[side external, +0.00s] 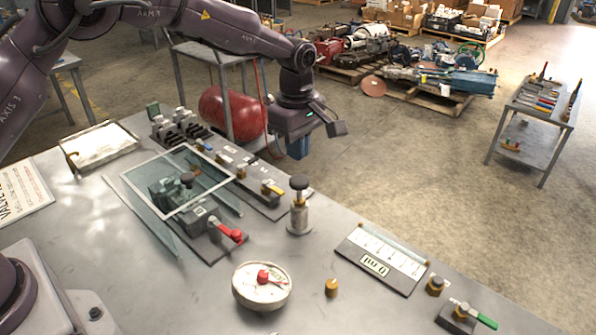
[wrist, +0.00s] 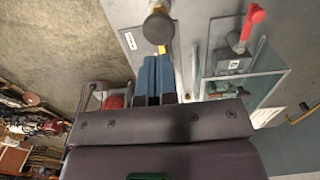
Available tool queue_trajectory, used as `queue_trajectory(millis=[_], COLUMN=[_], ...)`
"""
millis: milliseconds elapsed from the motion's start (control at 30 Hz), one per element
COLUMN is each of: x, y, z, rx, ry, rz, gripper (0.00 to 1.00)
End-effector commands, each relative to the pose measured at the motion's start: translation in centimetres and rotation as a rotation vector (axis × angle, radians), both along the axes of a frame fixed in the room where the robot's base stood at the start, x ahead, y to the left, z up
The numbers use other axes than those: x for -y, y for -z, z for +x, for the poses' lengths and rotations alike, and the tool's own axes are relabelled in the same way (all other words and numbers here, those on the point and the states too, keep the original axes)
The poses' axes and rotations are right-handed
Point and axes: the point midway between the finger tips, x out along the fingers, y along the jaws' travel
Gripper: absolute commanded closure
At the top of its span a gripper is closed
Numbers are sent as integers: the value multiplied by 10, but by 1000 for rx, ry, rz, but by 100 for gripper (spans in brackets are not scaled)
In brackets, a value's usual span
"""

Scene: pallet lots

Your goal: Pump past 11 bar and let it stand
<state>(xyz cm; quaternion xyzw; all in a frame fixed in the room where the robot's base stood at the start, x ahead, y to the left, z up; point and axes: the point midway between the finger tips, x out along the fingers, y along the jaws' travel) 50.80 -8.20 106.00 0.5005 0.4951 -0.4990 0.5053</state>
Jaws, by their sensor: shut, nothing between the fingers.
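A hand pump (side external: 299,215) with a round black knob (side external: 299,183) on a metal body stands upright on the bench; the knob also shows in the wrist view (wrist: 158,28). A round white gauge (side external: 262,287) with a red centre sits nearer the front; its reading is too small to tell. A valve with a red lever (side external: 229,231) is left of the pump, and the lever shows in the wrist view (wrist: 253,20). My gripper (side external: 298,155) is shut and empty, above and beyond the pump, apart from the knob. Its blue fingers (wrist: 156,58) point towards the knob.
A glass panel (side external: 180,180) stands over fittings left of the pump. A row of blocks with a yellow lever (side external: 272,189) lies behind. A scale plate (side external: 385,257), brass pieces (side external: 331,288) and a green-handled valve (side external: 468,317) are at the right. A tray (side external: 100,146) is far left.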

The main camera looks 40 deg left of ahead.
Motion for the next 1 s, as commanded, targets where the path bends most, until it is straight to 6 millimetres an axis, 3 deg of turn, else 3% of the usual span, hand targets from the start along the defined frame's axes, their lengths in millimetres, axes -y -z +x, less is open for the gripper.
queue_trajectory(millis=[133,333,1000], x=[1,0,0], y=[-31,-53,-56], z=[0,0,0], rx=[4,2,2], ry=[1,1,1], rz=[-2,-1,-1], gripper=[100,100,100])
